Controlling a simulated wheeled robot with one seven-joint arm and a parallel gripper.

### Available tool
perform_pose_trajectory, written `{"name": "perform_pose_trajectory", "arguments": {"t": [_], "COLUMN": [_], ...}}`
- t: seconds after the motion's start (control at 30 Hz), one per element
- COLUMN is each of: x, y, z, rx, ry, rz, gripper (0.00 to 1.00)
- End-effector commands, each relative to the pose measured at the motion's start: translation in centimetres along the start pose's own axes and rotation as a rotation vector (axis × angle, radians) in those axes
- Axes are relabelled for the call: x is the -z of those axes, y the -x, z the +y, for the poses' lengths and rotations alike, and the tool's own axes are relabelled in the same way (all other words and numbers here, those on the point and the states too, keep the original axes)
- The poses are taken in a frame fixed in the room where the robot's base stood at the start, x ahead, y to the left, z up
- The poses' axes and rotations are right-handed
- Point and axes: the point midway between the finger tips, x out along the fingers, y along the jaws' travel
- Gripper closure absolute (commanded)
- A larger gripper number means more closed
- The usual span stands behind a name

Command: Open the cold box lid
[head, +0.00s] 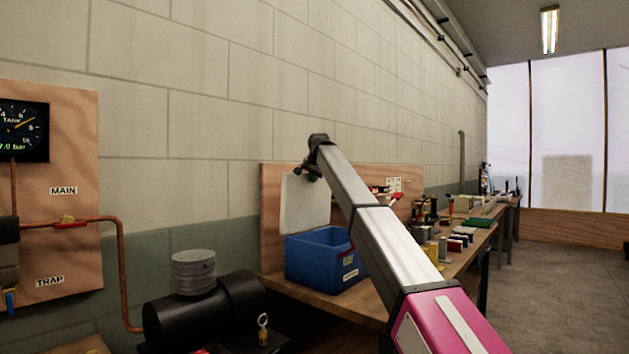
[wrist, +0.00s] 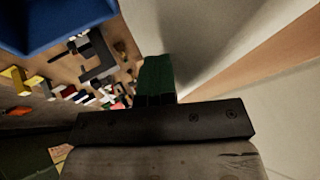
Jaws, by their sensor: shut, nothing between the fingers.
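The cold box (head: 325,262) is a blue open-topped box on the workbench, left of my arm in the head view. Its white lid (head: 304,203) stands upright at the back of the box, in front of the wooden backboard. My gripper (head: 307,172) is at the lid's upper right, above the box; whether it touches the lid is unclear. In the wrist view the dark green fingers (wrist: 157,78) are together with nothing between them. The blue box (wrist: 55,22) shows at the wrist view's upper left. A pale surface right of the fingers may be the lid.
The workbench (head: 370,302) runs away along the block wall, with several small tools and blocks beyond the box. A black tank (head: 205,312) stands at the front left, below a gauge panel (head: 60,160). Open floor (head: 560,285) lies at the right.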

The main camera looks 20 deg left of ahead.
Motion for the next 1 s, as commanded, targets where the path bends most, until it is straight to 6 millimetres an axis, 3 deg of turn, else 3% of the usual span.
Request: {"name": "perform_pose_trajectory", "arguments": {"t": [0.2,0.33,0.77,1.0], "x": [0.3,0.2,0.3,1.0], "y": [-1.4,-1.9,-1.8,-0.8], "z": [-3.4,-4.2,-3.8,-1.8], "rx": [0.002,0.001,0.002,0.000], "ry": [0.001,0.001,0.000,-0.003], "rz": [-0.001,0.000,0.001,0.002], "gripper": [1.00,1.00,1.00,1.00]}}
